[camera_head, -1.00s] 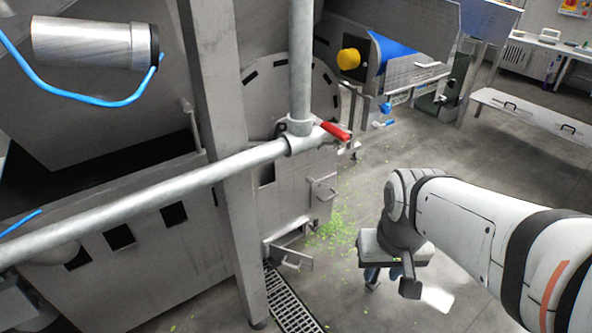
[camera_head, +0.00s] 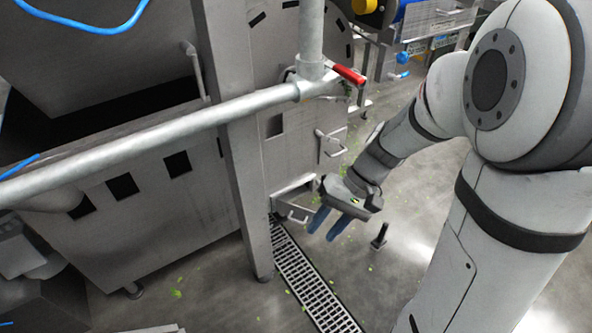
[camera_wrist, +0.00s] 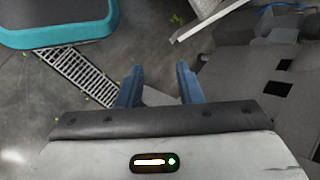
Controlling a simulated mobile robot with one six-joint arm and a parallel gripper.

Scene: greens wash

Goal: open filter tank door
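A grey steel tank (camera_head: 288,165) stands behind the pipework in the head view. An upper bar handle (camera_head: 331,145) sticks out of its right face. A low flap with a bar handle (camera_head: 293,212) juts from the tank's foot above the floor drain. Which of these is the filter tank door, I cannot tell. My gripper (camera_head: 329,226) points down just right of the low handle, its blue fingers spread with nothing visible between them. The fingers (camera_wrist: 159,80) are also apart in the wrist view. Contact with the handle is not clear.
A slotted floor drain (camera_head: 305,280) runs below the gripper and also shows in the wrist view (camera_wrist: 75,75). A grey pipe (camera_head: 150,135) with a red valve lever (camera_head: 349,75) crosses in front of the tank beside a steel post (camera_head: 235,150). A small dark stand (camera_head: 379,238) is right of the gripper.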

